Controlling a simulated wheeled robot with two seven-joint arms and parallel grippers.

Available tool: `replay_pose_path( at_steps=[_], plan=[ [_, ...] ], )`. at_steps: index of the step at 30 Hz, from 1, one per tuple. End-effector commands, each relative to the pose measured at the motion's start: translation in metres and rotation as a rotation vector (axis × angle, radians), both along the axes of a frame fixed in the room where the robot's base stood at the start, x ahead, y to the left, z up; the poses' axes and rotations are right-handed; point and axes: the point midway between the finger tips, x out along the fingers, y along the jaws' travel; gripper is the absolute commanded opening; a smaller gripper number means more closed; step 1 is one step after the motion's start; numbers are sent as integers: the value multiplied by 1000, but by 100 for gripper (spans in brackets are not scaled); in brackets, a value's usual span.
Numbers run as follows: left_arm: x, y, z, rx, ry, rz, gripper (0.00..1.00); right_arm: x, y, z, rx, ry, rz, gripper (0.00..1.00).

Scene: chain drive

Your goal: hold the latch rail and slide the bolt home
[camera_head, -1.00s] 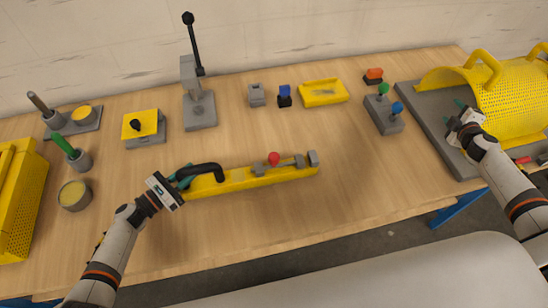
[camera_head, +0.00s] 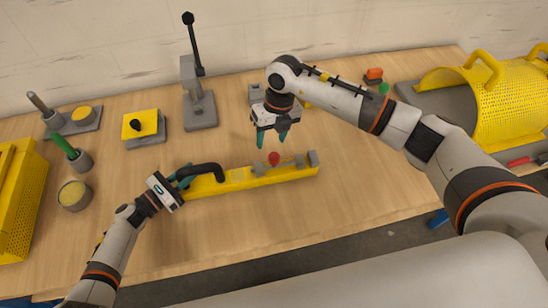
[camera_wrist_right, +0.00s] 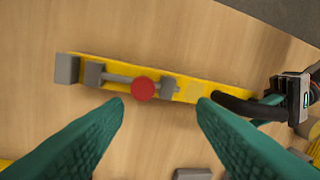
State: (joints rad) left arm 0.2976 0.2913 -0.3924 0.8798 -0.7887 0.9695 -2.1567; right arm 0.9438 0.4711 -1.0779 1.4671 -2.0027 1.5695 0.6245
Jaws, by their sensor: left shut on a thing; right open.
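The yellow latch rail (camera_head: 238,181) lies on the wooden table, with a black handle (camera_head: 208,168) at its left end. The grey bolt with its red knob (camera_head: 274,158) sits on the rail's right part. In the right wrist view the bolt (camera_wrist_right: 118,78) runs through two grey brackets, with the red knob (camera_wrist_right: 143,88) on it and a grey end block (camera_wrist_right: 68,68) apart beyond them. My left gripper (camera_head: 184,177) is shut on the rail's black handle. My right gripper (camera_head: 270,143) is open and empty, pointing down above and just behind the red knob.
A lever press (camera_head: 199,108) and a yellow block with a black knob (camera_head: 143,127) stand behind the rail. Cups (camera_head: 74,195) are at left. A yellow perforated guard (camera_head: 510,105) is at the far right. The table in front of the rail is clear.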

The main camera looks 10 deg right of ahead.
Motion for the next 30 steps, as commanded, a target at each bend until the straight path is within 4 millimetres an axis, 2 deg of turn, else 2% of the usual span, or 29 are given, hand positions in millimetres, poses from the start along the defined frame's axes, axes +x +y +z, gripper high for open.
replay_pose_path(
  at_steps=[4,8,21,25,30],
  plan=[
    [0,1,0,-1,0,1,0,2,-5,9,-138,-35,36,52],
    [0,1,0,-1,0,1,0,2,-7,1,-167,-39,40,52],
    [0,0,0,-1,1,1,0,2,-6,-80,-162,-37,39,52],
    [0,0,0,0,0,1,0,2,-7,-97,-162,-38,39,52],
    [0,0,0,0,0,1,0,2,-6,-108,-161,-40,40,52]
  ],
)
